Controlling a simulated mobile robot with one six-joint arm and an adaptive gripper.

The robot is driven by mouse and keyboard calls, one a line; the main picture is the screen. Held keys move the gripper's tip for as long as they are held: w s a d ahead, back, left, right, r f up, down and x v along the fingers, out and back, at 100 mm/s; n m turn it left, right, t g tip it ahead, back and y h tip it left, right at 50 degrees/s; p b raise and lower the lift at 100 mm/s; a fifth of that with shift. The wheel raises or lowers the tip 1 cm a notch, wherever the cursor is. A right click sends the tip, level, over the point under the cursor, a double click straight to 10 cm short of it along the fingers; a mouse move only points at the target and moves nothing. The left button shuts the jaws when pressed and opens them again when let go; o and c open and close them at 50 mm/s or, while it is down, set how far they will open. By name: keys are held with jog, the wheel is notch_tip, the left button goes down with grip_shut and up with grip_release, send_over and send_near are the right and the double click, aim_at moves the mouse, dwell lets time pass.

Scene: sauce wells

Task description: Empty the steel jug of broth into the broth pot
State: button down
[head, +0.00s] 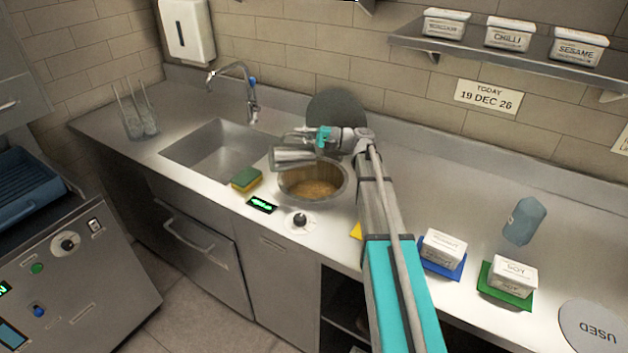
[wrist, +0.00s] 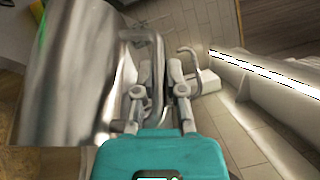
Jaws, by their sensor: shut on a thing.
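The steel jug (head: 292,158) is tipped far over, close to lying on its side, above the left part of the broth pot. The broth pot (head: 340,192) is sunk in the counter, with brown broth (head: 314,188) in it. My gripper (head: 314,139) is shut on the jug's handle, above the pot's back rim. In the wrist view the jug's shiny body (wrist: 72,75) fills the left side, and my gripper's fingers (wrist: 160,95) close around its handle. The jug's inside and any stream of broth cannot be made out.
A sink with a tap (head: 250,95) lies left of the pot. A sponge (head: 246,179), a small green-lit display (head: 262,205) and a knob (head: 300,221) sit near the pot. A round dark lid (head: 338,108) stands behind it. White tubs (head: 443,247) stand at right.

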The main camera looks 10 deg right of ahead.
jog(key=shift+w+d+m+t+y+b, duration=0.1)
jog(key=shift+d+m+t+y+b, duration=0.25)
jog(key=shift+d+y+b, duration=0.6)
jog(key=shift+d+r+h, duration=0.15)
jog(key=shift+h, duration=0.1)
dwell(0.4)
jog(key=shift+a+r+p, duration=0.2)
jog(key=shift+a+p, duration=0.1)
jog(key=shift+p, duration=0.1)
jog(key=a+n+g+h+p, duration=0.1)
jog(key=a+h+p, duration=0.1)
jog(key=shift+a+p, duration=0.25)
jog(key=shift+p, duration=0.1)
jog(key=shift+s+a+f+n+h+p, duration=0.25)
jog(key=shift+a+f+h+p, duration=0.25)
jog(key=shift+a, duration=0.2)
jog(key=shift+w+f, duration=0.1)
jog(key=shift+f, duration=0.05)
jog(key=shift+a, duration=0.25)
